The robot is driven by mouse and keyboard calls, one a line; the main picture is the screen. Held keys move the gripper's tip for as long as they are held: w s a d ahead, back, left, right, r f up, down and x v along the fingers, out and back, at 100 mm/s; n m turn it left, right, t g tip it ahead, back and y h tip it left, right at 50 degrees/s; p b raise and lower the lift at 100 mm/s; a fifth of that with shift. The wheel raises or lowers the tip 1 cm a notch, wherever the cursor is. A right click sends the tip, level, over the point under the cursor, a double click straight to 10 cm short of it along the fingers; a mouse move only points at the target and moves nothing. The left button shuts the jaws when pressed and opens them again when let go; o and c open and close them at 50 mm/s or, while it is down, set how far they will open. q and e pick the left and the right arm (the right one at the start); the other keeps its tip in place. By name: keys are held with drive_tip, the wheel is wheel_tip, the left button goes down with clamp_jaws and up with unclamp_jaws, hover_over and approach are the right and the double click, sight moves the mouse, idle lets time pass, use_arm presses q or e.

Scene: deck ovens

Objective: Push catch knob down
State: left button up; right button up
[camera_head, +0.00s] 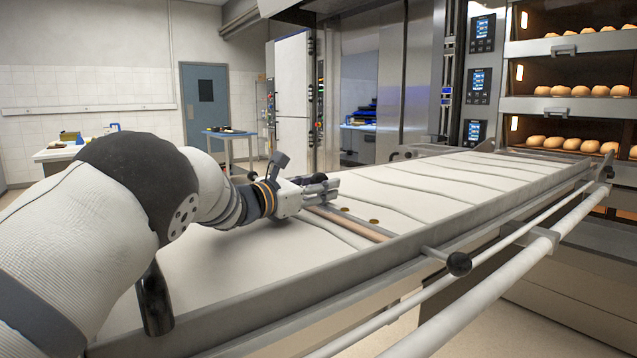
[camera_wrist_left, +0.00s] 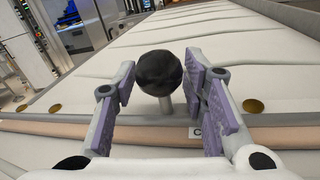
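The catch knob, a dark round ball on a short pale stem (camera_wrist_left: 159,73), stands upright in the left wrist view, between the finger pads of my left gripper. A label, partly hidden and starting with "C", is beside its stem. My left gripper (camera_head: 326,186) is open over the loader's pale cloth surface (camera_head: 440,180) in the head view. Its purple-padded fingers are spread to either side of the knob, with a visible gap on the left. I cannot tell whether the right pad touches it. My right gripper is out of view.
Another black knob (camera_head: 459,263) sticks out from the loader's near side, beside long rails (camera_head: 480,300). Deck ovens (camera_head: 570,75) with bread rolls stand at the back right. A tan strip (camera_head: 350,225) and brass discs lie near my gripper.

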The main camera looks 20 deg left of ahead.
use_arm(q)
drive_tip(key=shift+o, duration=0.3)
drive_tip(key=shift+r, duration=0.2)
drive_tip(key=v, duration=0.7)
drive_tip(key=shift+s+f, duration=0.15)
drive_tip(key=shift+s, duration=0.1)
